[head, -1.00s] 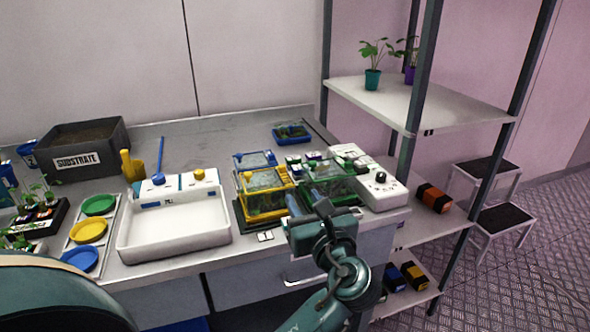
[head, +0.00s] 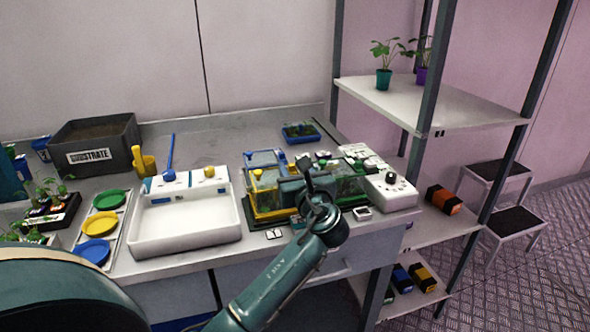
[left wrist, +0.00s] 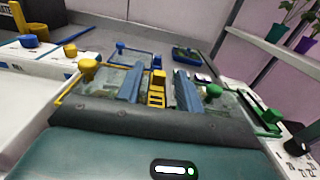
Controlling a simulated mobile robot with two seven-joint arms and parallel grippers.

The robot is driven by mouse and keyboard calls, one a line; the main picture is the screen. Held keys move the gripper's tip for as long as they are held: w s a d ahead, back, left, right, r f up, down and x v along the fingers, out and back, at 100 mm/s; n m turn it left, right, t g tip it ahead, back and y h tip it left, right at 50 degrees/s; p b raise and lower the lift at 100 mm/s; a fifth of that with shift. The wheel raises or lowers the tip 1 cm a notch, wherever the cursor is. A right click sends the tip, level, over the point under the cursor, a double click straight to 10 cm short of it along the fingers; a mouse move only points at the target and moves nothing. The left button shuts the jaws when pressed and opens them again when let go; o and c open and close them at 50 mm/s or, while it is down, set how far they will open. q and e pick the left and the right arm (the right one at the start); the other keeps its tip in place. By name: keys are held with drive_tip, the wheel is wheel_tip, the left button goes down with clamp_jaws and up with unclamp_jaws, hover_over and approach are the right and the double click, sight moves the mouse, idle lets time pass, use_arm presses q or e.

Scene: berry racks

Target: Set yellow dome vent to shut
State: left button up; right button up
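The yellow-framed dome (head: 262,203) stands on the bench with a yellow knob (head: 258,175) at its left corner; this knob also shows in the left wrist view (left wrist: 90,68). A yellow slatted vent piece (left wrist: 157,92) shows at its right side in the left wrist view. My left gripper (head: 300,184) is over the right part of this dome and hides some of it. Its two blue-grey fingers (left wrist: 159,85) are apart, with the yellow vent piece between them in the picture. I cannot tell whether they touch it. My right gripper is not in view.
A green-framed dome with a green knob (left wrist: 213,91) stands close on the right, and a blue-framed dome (left wrist: 120,50) behind. A white control box (head: 391,192) is at the right. A white tray (head: 185,240) stands left. A metal shelf (head: 430,105) rises at right.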

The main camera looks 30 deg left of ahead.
use_arm(q)
clamp_jaws()
idle(0.5)
